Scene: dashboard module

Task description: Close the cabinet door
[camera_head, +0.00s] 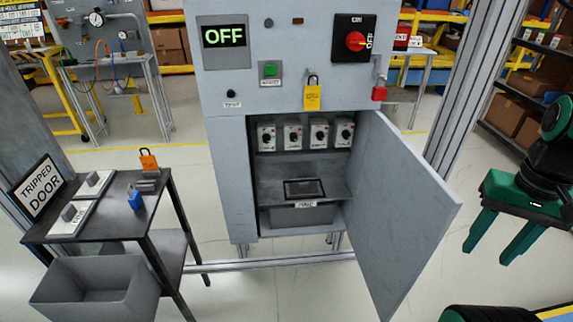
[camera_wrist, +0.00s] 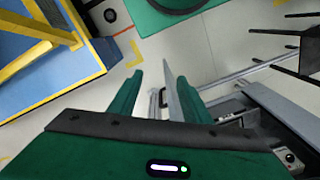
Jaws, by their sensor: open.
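The grey cabinet (camera_head: 228,165) stands in the middle of the head view. Its grey door (camera_head: 405,205) hangs wide open, swung out toward the right and front from the right side of the opening. My green gripper (camera_head: 488,253) is to the right of the door with its fingers apart and empty, pointing down; a gap shows between it and the door. In the wrist view, the two fingers of my gripper (camera_wrist: 158,80) frame a thin grey panel (camera_wrist: 174,95), apparently the door seen nearly edge-on, close by the right finger. Contact cannot be told there.
Inside the cabinet are several white breaker units (camera_head: 293,133) and a shelf. A dark side table (camera_head: 118,215) with a grey bin (camera_head: 95,287) stands left.

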